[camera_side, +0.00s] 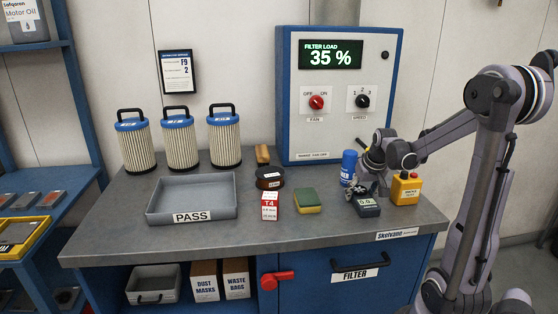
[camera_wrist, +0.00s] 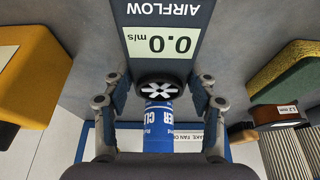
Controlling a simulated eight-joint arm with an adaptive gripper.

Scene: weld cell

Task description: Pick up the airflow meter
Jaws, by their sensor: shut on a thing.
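The airflow meter (camera_side: 368,208) is a dark handheld device at the right front of the workbench, with a display reading 0.0. In the wrist view its body, light display (camera_wrist: 158,43) and round fan head show, upside down. My gripper (camera_side: 357,189) comes down from the right behind the meter. In the wrist view my gripper (camera_wrist: 160,92) has one finger on each side of the meter by the fan head, and it is shut on it. The meter is at or very near the bench top; I cannot tell if there is a gap.
A blue can (camera_side: 348,167) stands close behind my gripper. A yellow box with a red button (camera_side: 405,189) is just right of the meter. A green and yellow sponge (camera_side: 307,201), a T4 box (camera_side: 270,206) and the grey PASS tray (camera_side: 190,217) are left. The bench's front edge is near.

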